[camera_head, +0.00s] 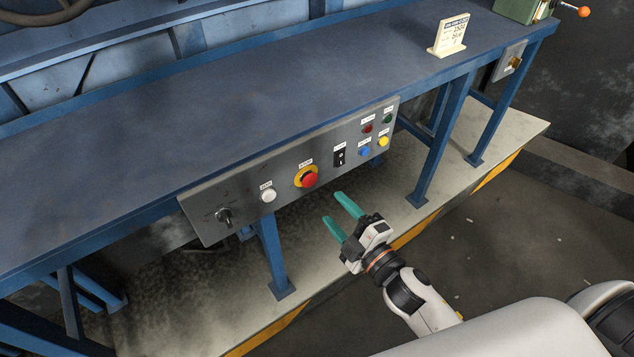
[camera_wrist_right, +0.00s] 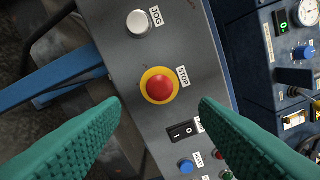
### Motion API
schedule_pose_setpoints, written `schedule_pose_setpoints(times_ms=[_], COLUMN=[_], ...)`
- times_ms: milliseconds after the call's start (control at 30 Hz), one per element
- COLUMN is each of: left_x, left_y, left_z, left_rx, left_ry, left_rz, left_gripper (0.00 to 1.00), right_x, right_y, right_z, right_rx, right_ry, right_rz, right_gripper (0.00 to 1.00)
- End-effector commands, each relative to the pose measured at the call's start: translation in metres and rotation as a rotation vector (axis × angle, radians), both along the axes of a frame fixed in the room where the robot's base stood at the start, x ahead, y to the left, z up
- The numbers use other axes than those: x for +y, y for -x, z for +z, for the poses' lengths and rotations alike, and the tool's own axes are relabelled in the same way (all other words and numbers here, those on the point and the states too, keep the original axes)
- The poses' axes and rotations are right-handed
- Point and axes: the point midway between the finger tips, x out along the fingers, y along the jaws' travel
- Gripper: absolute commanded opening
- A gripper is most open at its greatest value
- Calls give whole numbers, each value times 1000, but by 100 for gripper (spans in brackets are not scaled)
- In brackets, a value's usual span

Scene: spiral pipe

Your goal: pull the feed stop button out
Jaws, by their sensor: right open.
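The feed stop button is a red mushroom button (camera_head: 309,180) on a yellow ring, set in the grey control panel (camera_head: 235,191) on the front of the blue bench. It also shows in the right wrist view (camera_wrist_right: 160,87), with a STOP label beside it. My right gripper (camera_head: 340,208) has teal fingers, is open and empty, and is in front of and below the panel, apart from the button. In the right wrist view its two fingers (camera_wrist_right: 158,128) stand wide apart at either side, with the button between and beyond them. My left gripper is not in view.
A black rocker switch (camera_head: 340,156) and several small coloured buttons lie right. A small sign (camera_head: 450,36) stands on the bench top. Bench legs (camera_head: 272,255) stand below.

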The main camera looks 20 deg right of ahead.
Motion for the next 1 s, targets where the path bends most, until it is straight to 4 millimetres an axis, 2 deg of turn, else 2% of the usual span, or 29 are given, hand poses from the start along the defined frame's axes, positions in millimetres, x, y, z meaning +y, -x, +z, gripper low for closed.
schedule_pose_setpoints(times_ms=[200, 433, 600, 867, 900, 1000], left_x=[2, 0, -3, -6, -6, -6], left_y=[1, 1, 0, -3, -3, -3], left_z=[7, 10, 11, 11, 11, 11], left_rx=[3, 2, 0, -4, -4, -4], left_ry=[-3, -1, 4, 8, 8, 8], left_rz=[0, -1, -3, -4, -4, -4], left_gripper=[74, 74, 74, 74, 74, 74], right_x=[12, 22, 25, 25, 25, 25], right_y=[-44, -77, -87, -88, -88, -88], right_z=[2, 1, 0, -1, -1, -1], right_rx=[-2, 0, 1, 2, 2, 2], right_ry=[-1, -2, -2, -3, -3, -2], right_rz=[0, 0, -1, -1, -1, -1], right_gripper=[56, 56, 56, 56, 54, 38])
